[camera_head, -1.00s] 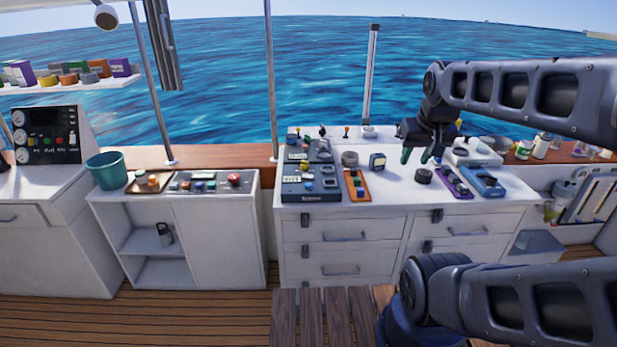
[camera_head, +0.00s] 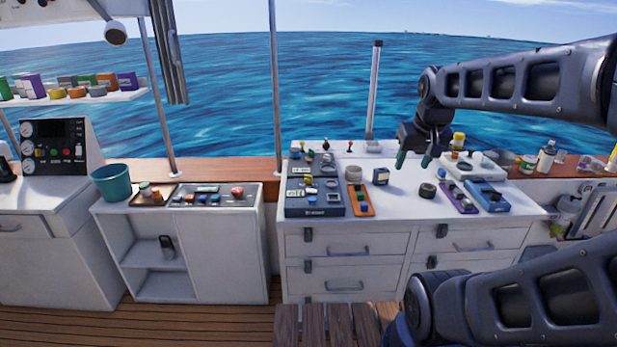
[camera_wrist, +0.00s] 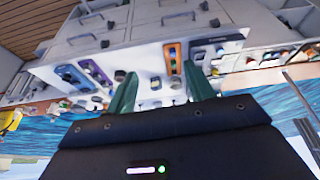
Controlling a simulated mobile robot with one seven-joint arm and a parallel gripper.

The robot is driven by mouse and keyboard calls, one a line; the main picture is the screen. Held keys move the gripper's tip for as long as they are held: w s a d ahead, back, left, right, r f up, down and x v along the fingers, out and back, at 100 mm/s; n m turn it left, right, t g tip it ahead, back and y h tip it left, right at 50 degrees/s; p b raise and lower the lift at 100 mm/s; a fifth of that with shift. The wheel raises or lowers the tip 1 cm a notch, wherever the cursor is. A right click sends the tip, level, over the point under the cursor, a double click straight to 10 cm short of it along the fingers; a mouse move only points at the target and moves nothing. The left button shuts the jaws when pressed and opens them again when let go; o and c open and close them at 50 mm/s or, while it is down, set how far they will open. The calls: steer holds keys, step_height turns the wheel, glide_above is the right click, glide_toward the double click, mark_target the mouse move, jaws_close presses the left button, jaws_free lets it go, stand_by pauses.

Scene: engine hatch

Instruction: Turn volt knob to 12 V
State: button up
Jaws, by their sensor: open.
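A dark panel (camera_head: 315,210) with a small display, buttons and round knobs lies on the left of the white counter. I cannot tell which knob is the volt knob; the markings are too small to read. The panel also shows in the wrist view (camera_wrist: 222,42), upper right of centre. My gripper (camera_head: 414,161) is open and empty, above the counter and right of the dark panel. In the wrist view its two green fingers (camera_wrist: 160,90) are apart, with part of the counter showing between them.
A round black piece (camera_head: 428,190), a purple strip (camera_head: 458,198) and a blue device (camera_head: 487,196) lie to the right. A teal bucket (camera_head: 112,183) stands far left.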

steer(key=w+a+r+n+g, duration=0.1)
steer(key=w+a+r+n, duration=0.15)
steer(key=w, duration=0.85)
steer(key=n+g, duration=0.3)
steer(key=n, duration=0.3)
glide_above(308, 179)
step_height(308, 179, down, 20)
steer(key=f, duration=0.6)
steer(key=w+f, duration=0.1)
steer(key=f, duration=0.3)
steer(key=shift+d, duration=0.1)
steer(key=c, duration=1)
